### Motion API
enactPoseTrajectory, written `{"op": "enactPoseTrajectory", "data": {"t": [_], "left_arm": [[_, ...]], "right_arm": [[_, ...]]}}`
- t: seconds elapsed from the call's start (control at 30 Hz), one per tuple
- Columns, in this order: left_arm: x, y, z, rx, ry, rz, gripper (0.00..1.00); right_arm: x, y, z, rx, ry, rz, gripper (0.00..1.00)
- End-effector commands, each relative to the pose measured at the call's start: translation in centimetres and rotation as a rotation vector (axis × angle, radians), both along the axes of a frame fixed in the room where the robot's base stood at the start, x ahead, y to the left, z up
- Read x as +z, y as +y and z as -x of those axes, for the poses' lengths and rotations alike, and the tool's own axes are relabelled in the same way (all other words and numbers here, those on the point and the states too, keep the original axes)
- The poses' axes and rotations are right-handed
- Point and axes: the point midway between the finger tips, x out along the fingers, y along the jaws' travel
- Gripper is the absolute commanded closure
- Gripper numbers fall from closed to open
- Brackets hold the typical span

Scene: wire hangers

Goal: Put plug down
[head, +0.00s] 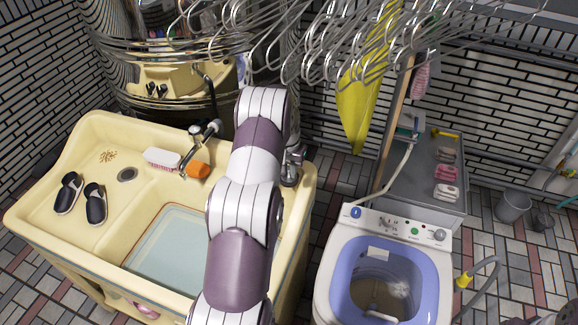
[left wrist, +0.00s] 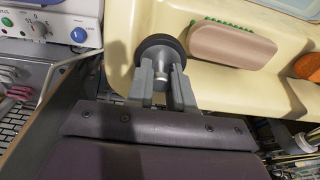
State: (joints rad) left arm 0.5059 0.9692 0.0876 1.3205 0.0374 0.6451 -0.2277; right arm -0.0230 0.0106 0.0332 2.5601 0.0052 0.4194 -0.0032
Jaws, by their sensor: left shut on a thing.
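My left gripper (left wrist: 162,82) is shut on the plug (left wrist: 158,48), a round black disc with a short metal stem between the fingertips. The disc is over the cream rim of the sink (left wrist: 130,22); I cannot tell whether it touches. In the head view my left gripper (head: 291,172) is at the sink's back right corner, partly behind my arm, and the plug is not clear there. The sink (head: 100,135) has a dark drain hole (head: 127,174) on its left shelf. My right gripper is not in view.
A pinkish brush (left wrist: 235,45) lies close beside the plug. An orange object (head: 195,170), a white brush (head: 162,158) and the tap (head: 205,140) are along the sink's back. Dark slippers (head: 95,204) lie on its left. A washing machine (head: 440,275) stands right; wire hangers (head: 330,50) hang above.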

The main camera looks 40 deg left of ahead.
Motion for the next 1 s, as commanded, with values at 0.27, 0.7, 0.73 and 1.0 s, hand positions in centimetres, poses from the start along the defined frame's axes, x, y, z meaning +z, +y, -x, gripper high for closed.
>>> {"op": "enactPoseTrajectory", "data": {"t": [0.27,0.7,0.73,1.0], "left_arm": [[-0.4,0.0,0.0,0.0,0.0,0.0,1.0],[-0.9,0.0,0.0,0.0,-0.001,0.0,0.53],[-0.9,0.0,0.0,0.0,-0.001,0.0,0.53],[0.6,0.0,0.0,0.0,-0.004,-0.002,0.53]], "right_arm": [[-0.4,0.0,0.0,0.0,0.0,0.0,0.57],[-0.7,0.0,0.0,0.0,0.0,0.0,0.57],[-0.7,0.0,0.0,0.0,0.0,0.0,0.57],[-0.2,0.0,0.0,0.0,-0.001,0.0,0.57]]}}
